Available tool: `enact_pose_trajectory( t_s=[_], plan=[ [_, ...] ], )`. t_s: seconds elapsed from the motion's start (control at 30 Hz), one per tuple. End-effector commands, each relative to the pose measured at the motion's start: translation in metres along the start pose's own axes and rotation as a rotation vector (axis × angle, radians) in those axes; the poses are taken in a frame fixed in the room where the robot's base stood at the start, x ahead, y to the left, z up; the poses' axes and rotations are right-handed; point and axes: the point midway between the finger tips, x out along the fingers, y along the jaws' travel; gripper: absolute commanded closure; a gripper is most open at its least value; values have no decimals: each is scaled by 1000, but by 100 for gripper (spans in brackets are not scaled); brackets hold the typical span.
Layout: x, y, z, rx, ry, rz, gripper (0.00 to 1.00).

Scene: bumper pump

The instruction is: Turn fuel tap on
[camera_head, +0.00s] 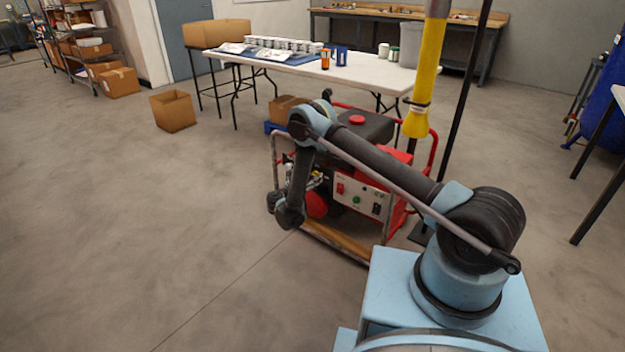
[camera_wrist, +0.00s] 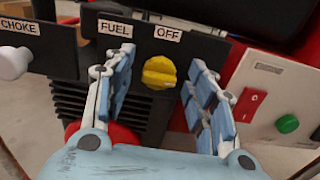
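The fuel tap is a yellow knob (camera_wrist: 160,73) on the dark panel of the generator, in the wrist view. It sits below the labels FUEL (camera_wrist: 115,28) and OFF (camera_wrist: 168,34). My gripper (camera_wrist: 163,90) is open, with one blue-padded finger on each side of the knob; I see a gap on both sides and cannot tell the depth. In the head view the red generator (camera_head: 358,190) stands on the floor beyond my arm; my arm hides part of it, and the knob cannot be made out there.
A white choke knob (camera_wrist: 14,62) is at the left of the panel. A control plate with a red switch (camera_wrist: 249,104) and green button (camera_wrist: 287,123) is close to the right finger. A yellow hanging piece (camera_head: 428,70) is above the generator. Open floor lies left.

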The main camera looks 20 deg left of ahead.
Motion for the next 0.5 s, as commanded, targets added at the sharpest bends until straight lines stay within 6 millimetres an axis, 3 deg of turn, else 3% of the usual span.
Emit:
enact_pose_trajectory(
  t_s=[0.27, 0.5],
  plan=[
    [-3, 0, 0, 0, 0, 1, 49],
    [-34, 0, 0, 0, 0, 3, 49]
  ],
)
